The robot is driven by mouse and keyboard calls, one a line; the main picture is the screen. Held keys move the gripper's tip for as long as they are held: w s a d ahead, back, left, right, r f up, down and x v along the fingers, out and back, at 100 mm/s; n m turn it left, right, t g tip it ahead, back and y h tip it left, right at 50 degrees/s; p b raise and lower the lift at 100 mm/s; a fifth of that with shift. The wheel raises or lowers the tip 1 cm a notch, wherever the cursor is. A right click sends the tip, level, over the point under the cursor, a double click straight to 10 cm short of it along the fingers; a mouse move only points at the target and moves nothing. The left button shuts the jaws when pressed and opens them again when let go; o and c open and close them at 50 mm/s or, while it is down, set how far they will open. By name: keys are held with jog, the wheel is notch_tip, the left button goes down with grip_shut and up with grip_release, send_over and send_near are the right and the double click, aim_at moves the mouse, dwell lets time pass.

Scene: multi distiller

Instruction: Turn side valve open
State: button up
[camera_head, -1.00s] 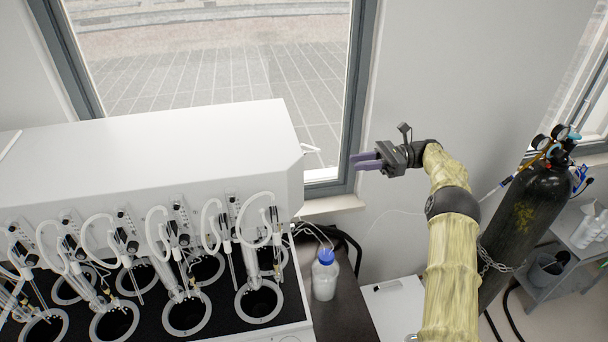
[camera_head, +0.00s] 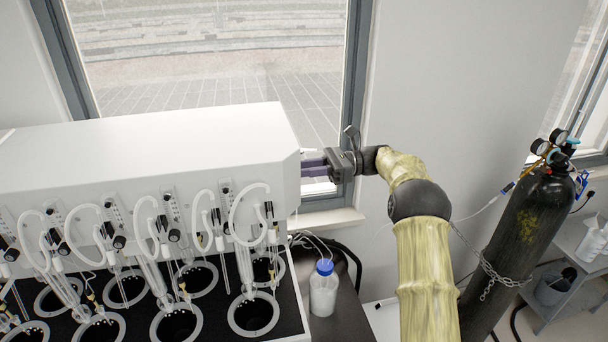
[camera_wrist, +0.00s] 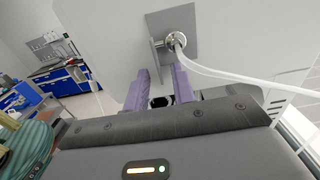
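The side valve (camera_wrist: 177,40) is a round metal fitting on a grey square plate on the white machine's side. A thin grey lever (camera_wrist: 155,55) stands out at its left, and a white hose runs off to the right. My gripper (camera_wrist: 160,74) has its two purple fingers apart, with a gap between them. The tips are just below the valve in the wrist view, with the lever above the gap; I cannot tell whether they touch it. In the head view my gripper (camera_head: 304,166) is at the right side of the white machine (camera_head: 150,150), where the valve is hidden.
A white bottle with a blue cap (camera_head: 323,288) stands on the dark bench below my gripper. A chained black gas cylinder (camera_head: 522,235) stands at the right. Glassware and tubes fill the machine's front. The window is behind my gripper.

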grip_shut()
jog(key=shift+r+h+p, duration=0.2)
jog(key=shift+h+p, duration=0.1)
jog(key=shift+p, duration=0.2)
jog(key=r+t+h+p, duration=0.1)
jog(key=r+h+p, duration=0.1)
jog(key=h, duration=0.3)
jog(key=r+t+h+p, duration=0.1)
jog(key=h+p, duration=0.3)
jog(key=h, duration=0.2)
jog(key=r+t+h+p, duration=0.1)
jog(key=r+h+p, duration=0.1)
jog(key=h, duration=0.4)
jog(key=shift+w+d+r+p, duration=0.15)
jog(key=shift+d+r+p, duration=0.2)
jog(key=shift+p, duration=0.25)
jog(key=shift+d+f, duration=0.1)
